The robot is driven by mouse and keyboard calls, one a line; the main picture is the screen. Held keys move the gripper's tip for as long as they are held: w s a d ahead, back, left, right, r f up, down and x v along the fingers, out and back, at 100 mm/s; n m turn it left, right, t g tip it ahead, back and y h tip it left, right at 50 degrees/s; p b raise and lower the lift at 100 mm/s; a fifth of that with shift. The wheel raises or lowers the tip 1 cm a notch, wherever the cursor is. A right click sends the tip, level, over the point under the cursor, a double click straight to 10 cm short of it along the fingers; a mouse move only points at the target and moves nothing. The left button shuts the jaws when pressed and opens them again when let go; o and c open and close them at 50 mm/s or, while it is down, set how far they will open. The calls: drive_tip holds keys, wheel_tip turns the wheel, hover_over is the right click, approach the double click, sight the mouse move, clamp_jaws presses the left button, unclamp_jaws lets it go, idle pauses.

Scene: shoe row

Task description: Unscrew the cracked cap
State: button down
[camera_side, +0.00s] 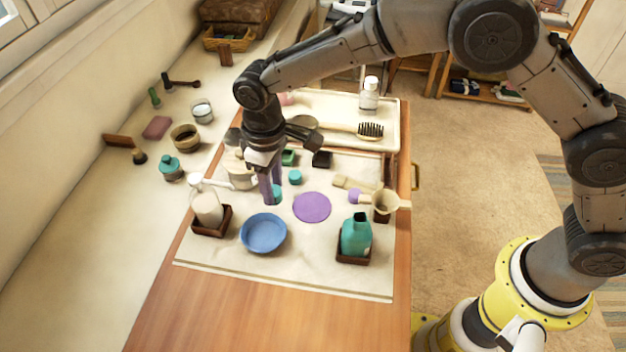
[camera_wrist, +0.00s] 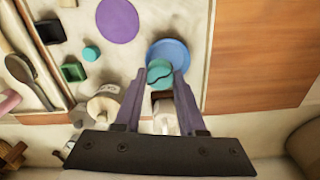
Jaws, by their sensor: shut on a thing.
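My gripper (camera_side: 270,199) points down over the mat, left of the purple disc. Its two purple fingers are shut on a teal cap (camera_wrist: 159,72). A dark jagged line, like a crack, runs across the cap in the wrist view. The cap also shows small between the fingers in the side view (camera_side: 277,193). I cannot tell how high it is, and no bottle shows under it. A second, smaller teal cap (camera_side: 295,177) lies apart on the mat; the wrist view shows it too (camera_wrist: 91,53). A cream jar (camera_side: 241,176) stands just left of my gripper, its top partly hidden.
A blue bowl (camera_side: 263,234) is in front of my gripper. A white pump bottle (camera_side: 207,207) stands at left, a teal bottle (camera_side: 356,236) at right. The purple disc (camera_side: 312,207) is bare.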

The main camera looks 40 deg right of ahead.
drive_tip(key=shift+n, duration=0.3)
drive_tip(key=a+f, duration=0.1)
drive_tip(key=f, duration=0.1)
drive_tip(key=a+f, duration=0.1)
drive_tip(key=f, duration=0.2)
drive_tip(key=w+a+f, duration=0.1)
drive_tip(key=f, duration=0.1)
drive_tip(key=shift+w+a+f, duration=0.1)
drive_tip(key=shift+f, duration=2.55)
drive_tip(key=shift+f, duration=0.35)
drive_tip(key=shift+c, duration=2)
unclamp_jaws()
